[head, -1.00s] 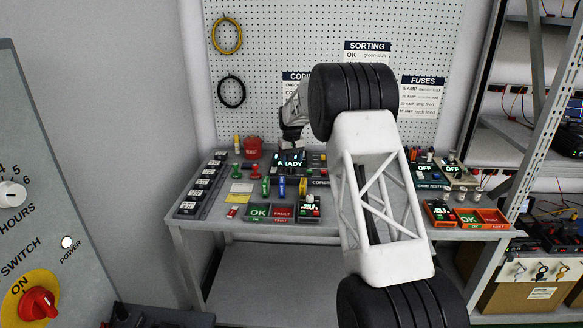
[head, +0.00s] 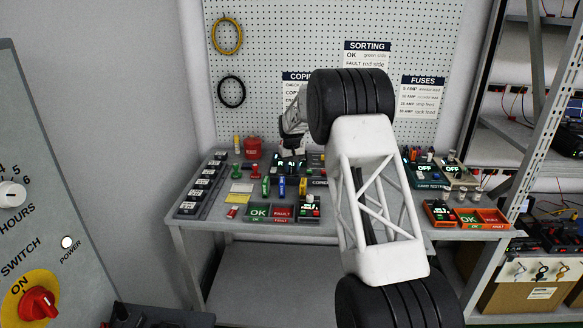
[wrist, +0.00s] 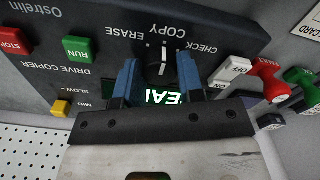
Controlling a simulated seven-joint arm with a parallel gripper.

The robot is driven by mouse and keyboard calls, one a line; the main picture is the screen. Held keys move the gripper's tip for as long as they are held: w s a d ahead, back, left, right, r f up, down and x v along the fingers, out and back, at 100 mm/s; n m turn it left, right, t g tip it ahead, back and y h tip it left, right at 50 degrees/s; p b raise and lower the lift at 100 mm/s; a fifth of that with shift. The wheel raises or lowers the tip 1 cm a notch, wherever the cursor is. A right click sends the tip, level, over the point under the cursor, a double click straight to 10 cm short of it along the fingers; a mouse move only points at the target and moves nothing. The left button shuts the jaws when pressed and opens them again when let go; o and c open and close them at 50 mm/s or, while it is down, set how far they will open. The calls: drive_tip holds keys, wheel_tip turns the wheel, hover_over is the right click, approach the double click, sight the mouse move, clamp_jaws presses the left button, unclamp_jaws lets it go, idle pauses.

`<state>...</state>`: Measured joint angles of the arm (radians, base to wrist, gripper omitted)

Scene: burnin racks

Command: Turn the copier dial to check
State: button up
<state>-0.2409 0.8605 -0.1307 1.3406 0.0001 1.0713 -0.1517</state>
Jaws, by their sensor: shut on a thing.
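The drive copier (wrist: 75,70) fills the upper part of the wrist view, its lettering upside down. Its black dial (wrist: 161,68) has a white pointer line directed at COPY, between ERASE and CHECK. My gripper (wrist: 158,62) has its two blue fingers on either side of the dial, shut on it. The lit green display (wrist: 163,97) shows between the fingers, partly covered. In the head view my gripper (head: 292,150) is down at the copier's display (head: 284,163), and the dial is hidden there.
Red STOP (wrist: 12,41) and green RUN (wrist: 77,50) buttons sit left of the dial, with an ON/OFF switch (wrist: 232,70) to the right. OK/FAULT trays (head: 257,211) lie at the bench front.

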sight(291, 167)
drive_tip(key=shift+m, duration=0.3)
drive_tip(key=m, duration=0.8)
drive_tip(key=shift+r, duration=0.1)
idle(0.6)
drive_tip(key=o, duration=0.9)
drive_tip(key=shift+r, duration=3.85)
